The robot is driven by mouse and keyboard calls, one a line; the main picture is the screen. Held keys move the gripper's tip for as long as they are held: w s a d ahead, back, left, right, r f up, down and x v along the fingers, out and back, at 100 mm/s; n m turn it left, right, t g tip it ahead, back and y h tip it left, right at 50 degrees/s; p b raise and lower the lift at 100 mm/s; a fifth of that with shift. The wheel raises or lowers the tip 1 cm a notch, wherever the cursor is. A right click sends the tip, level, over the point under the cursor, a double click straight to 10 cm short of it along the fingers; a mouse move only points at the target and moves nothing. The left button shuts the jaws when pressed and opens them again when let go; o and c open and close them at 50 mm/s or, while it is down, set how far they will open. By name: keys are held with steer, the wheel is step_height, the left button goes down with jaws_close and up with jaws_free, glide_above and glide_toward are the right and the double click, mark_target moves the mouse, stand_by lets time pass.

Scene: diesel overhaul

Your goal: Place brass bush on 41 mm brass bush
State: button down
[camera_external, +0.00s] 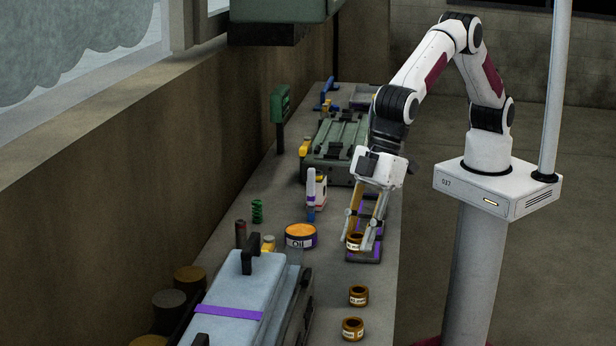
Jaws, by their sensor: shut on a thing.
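My gripper (362,240) points down over the bench and is shut on a brass bush (354,242). The held bush has a pale label band and sits in front of a purple-and-grey tray (376,259); I cannot tell whether it touches the tray. Two more labelled brass bushes stand upright at the front right of the bench, one farther back (358,296) and one nearer (352,328). Their labels are too small to read, so I cannot tell which is the 41 mm one. The fingers hide part of the held bush and of the tray.
A pale blue box with a black handle (240,290) fills the front left. A green engine block (336,150) and a white-and-red bottle (316,188) stand behind. Bare bench lies around the two bushes.

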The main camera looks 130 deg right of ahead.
steer(key=shift+w+a+r+n, duration=0.25)
steer(key=shift+a+r+n, duration=0.35)
steer(key=shift+a+r, duration=0.1)
steer(key=shift+s+n, duration=0.15)
steer(key=shift+n, duration=0.25)
glide_above(356, 292)
steer(key=s, duration=0.2)
steer(key=shift+w+d+f, duration=0.1)
steer(key=shift+w+f, duration=0.05)
steer(key=shift+f, duration=1.15)
steer(key=shift+w+d+f, duration=0.1)
steer(key=shift+f, duration=1.15)
steer(key=shift+f, duration=0.1)
steer(key=shift+f, duration=2.4)
steer(key=shift+f, duration=0.15)
